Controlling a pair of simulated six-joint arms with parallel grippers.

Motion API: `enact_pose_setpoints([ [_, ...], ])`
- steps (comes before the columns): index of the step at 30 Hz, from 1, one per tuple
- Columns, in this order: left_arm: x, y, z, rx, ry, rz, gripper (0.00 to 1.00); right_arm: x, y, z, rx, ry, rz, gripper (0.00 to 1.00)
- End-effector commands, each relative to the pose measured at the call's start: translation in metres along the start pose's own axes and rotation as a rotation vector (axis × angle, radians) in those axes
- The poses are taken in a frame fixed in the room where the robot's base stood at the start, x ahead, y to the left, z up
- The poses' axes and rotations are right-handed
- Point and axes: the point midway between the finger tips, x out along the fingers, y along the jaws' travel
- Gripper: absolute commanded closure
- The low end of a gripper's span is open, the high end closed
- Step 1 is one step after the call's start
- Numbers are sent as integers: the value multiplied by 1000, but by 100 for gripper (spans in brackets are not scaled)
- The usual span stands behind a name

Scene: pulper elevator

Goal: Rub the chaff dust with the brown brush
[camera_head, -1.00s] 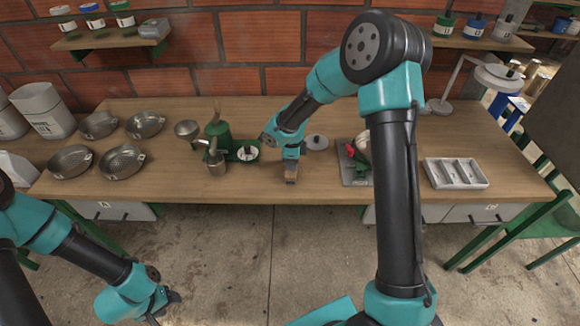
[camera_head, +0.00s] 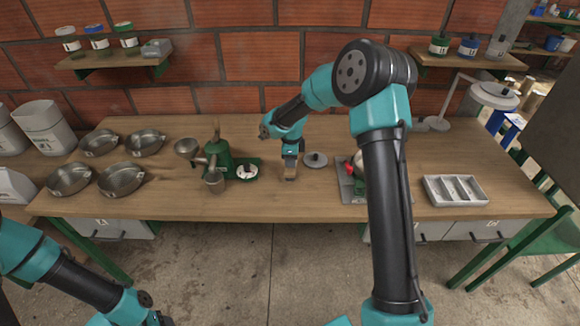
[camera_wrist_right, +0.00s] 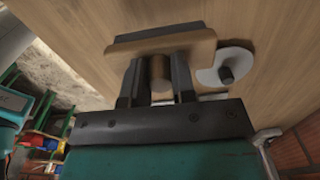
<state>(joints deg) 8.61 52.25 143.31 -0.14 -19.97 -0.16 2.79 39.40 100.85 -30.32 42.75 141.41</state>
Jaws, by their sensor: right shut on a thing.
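My right gripper (camera_head: 291,151) is shut on the brown brush (camera_head: 290,168) over the middle of the wooden table. In the right wrist view the brush's wooden head (camera_wrist_right: 165,45) lies across the fingertips, and its short handle is between the two fingers of the gripper (camera_wrist_right: 158,80). The head is close to the tabletop; I cannot tell whether it touches. I cannot make out the chaff dust clearly in either view. My left arm comes in at the lower left, in front of the table, and its gripper is mostly cut off by the bottom edge.
A grey disc with a knob (camera_head: 315,159) lies just right of the brush. A green grinder (camera_head: 220,155) stands to its left, with several metal pans (camera_head: 121,179) further left. A grey tray (camera_head: 345,183) and a white divided tray (camera_head: 455,190) are at right.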

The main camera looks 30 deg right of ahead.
Motion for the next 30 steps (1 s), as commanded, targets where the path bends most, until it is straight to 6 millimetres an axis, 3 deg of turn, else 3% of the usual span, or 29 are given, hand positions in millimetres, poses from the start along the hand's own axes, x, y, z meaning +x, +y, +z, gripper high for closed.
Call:
enact_pose_setpoints([
  [16,0,0,0,0,0,0,48,-47,0,-1,3,0,1,100],
  [30,0,0,0,0,0,0,48,-53,0,-2,3,1,2,100],
])
